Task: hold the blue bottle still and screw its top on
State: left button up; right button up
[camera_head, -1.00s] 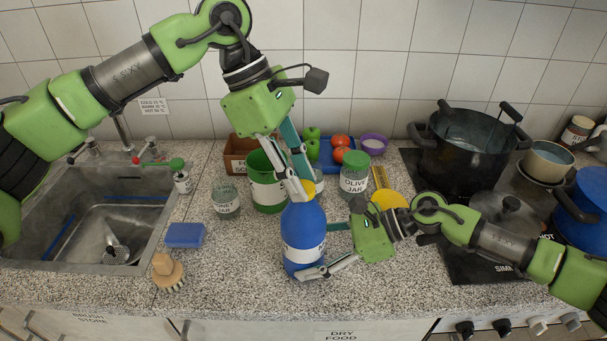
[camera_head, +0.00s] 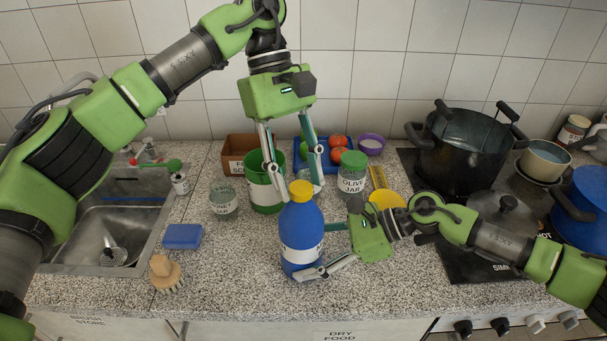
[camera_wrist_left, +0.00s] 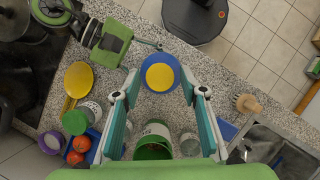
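The blue bottle (camera_head: 302,240) stands upright on the counter with its yellow top (camera_head: 301,190) seated on its neck. It also shows from above in the left wrist view (camera_wrist_left: 160,73). My left gripper (camera_head: 300,192) points down at the bottle's top from behind. Its fingers are spread wide, one on each side of the top, and hold nothing. In the left wrist view its fingertips (camera_wrist_left: 160,94) stand clear of the yellow top (camera_wrist_left: 160,77).
Behind the bottle stand a green container (camera_head: 266,190), a glass jar (camera_head: 223,204) and the olive jar (camera_head: 352,178). A blue sponge (camera_head: 183,236) and a brush (camera_head: 165,271) lie to the left by the sink (camera_head: 115,225). The stove with pots (camera_head: 462,150) is at right.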

pick_arm(q)
jog(key=shift+r, duration=3)
jog(key=shift+r, duration=0.1)
jog(key=v, duration=0.7)
jog(key=shift+w+r, duration=0.1)
jog(key=shift+r, duration=0.05)
pick_arm(e)
jog(key=o, duration=1.5)
jog(key=shift+o, duration=0.2)
jog(key=shift+d, duration=0.1)
jog(key=v, duration=1.2)
jog(key=shift+f, duration=0.1)
